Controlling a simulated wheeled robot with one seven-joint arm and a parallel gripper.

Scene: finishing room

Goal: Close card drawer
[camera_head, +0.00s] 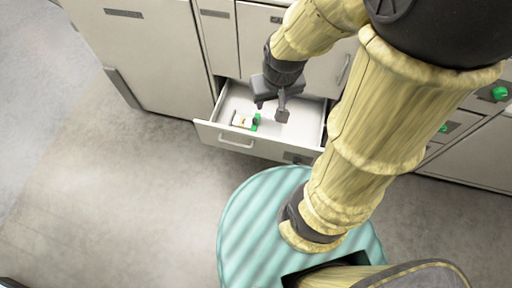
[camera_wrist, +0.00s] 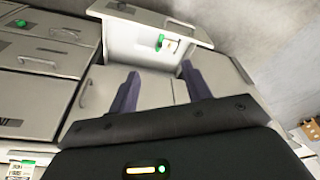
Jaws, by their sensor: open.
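The card drawer (camera_head: 268,149), the one drawer I see pulled out, stands open from the pale cabinet in the head view. It has a bar handle (camera_head: 236,143) on its front. A small white and green item (camera_head: 243,121) lies inside. The drawer also shows at the top of the wrist view (camera_wrist: 126,38), with green and white things inside. My gripper (camera_head: 271,109) is open, with its fingers apart and nothing between them. In the head view it appears over the open drawer; whether it touches the drawer I cannot tell. My arm hides part of the drawer's right side.
Pale cabinets with shut doors and drawers (camera_head: 158,60) run along the back. More shut drawers (camera_wrist: 40,55) show at left in the wrist view. Green knobs (camera_head: 499,93) sit on a unit at right. The grey floor (camera_head: 150,205) left of my base is clear.

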